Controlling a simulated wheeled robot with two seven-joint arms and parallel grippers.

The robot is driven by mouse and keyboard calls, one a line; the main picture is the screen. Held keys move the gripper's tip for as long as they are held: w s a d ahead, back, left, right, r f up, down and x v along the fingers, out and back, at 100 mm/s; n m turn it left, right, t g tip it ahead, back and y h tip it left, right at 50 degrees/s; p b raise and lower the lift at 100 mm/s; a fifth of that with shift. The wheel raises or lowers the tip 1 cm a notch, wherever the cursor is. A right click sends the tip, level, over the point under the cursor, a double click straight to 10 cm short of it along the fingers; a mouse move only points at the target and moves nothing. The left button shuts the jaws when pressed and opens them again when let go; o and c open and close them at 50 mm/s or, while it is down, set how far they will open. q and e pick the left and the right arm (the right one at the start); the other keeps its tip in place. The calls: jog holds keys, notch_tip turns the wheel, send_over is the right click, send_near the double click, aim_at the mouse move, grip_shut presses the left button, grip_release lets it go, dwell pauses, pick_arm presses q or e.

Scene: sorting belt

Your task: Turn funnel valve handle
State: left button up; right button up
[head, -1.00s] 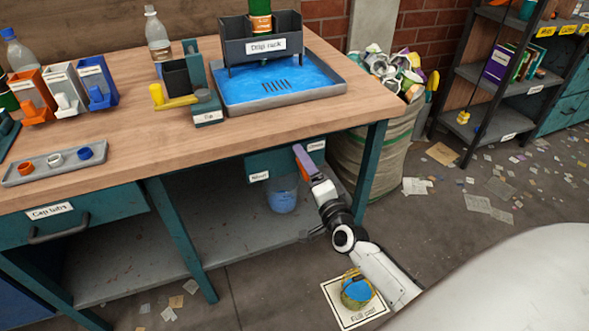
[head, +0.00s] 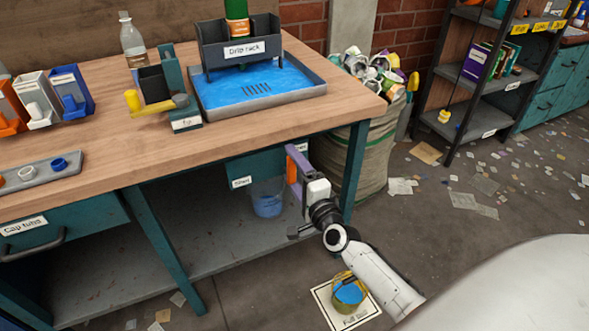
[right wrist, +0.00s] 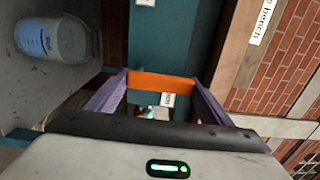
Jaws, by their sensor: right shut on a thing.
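A black funnel-like cup (head: 153,84) on a teal stand (head: 169,67) stands on the bench. A yellow bent handle (head: 133,102) sits at its lower left, with no gripper near it. My right gripper (head: 293,170) is below the bench top, in front of a teal box (head: 255,167). In the right wrist view an orange bar (right wrist: 161,82) spans between the purple fingers of the gripper (right wrist: 161,92), which is shut on it. What the bar is fixed to is hidden. My left gripper is not in view.
A blue bucket (head: 267,197) stands under the bench, close to the right gripper. The bench leg (head: 355,170) and a full sack (head: 377,150) are to its right. A blue tray (head: 300,101) with the drip rack (head: 240,45) is above. A pail (head: 348,292) stands on the floor mat.

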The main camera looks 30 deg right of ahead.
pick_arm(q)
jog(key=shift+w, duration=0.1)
pick_arm(e)
jog(key=o, duration=1.5)
jog(key=shift+s, duration=0.1)
pick_arm(q)
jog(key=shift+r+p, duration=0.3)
jog(key=shift+p, duration=0.2)
pick_arm(e)
jog(key=s+a, duration=0.1)
jog(key=s, duration=0.9)
jog(key=shift+a, duration=0.25)
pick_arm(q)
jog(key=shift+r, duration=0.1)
pick_arm(e)
jog(key=shift+s+a, duration=0.1)
